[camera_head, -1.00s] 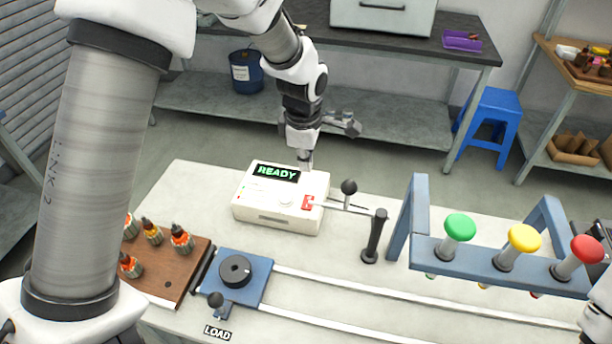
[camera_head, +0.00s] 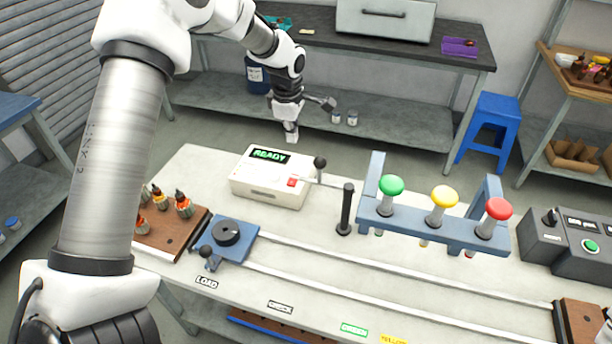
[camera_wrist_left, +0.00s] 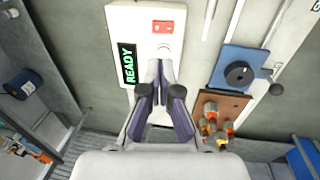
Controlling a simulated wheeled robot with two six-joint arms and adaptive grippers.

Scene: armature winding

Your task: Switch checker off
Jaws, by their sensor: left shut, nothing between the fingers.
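The checker is a white box (camera_head: 262,192) on the table, with a lit green READY display (camera_head: 270,156) and a red switch (camera_head: 292,182) on its top. In the left wrist view the red switch (camera_wrist_left: 163,27) shows just beyond my fingertips, and the READY display (camera_wrist_left: 127,64) is to their left. My left gripper (camera_head: 291,138) is shut and empty. In the head view it appears above the box's back edge, apart from the switch. My right gripper is not in view.
A black lever post (camera_head: 346,212) stands right of the checker. A blue frame (camera_head: 432,226) carries green, yellow and red knobs. A blue fixture (camera_head: 236,246) and a wooden block with armatures (camera_head: 190,230) are in front. A grey control box (camera_head: 570,245) is at the right.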

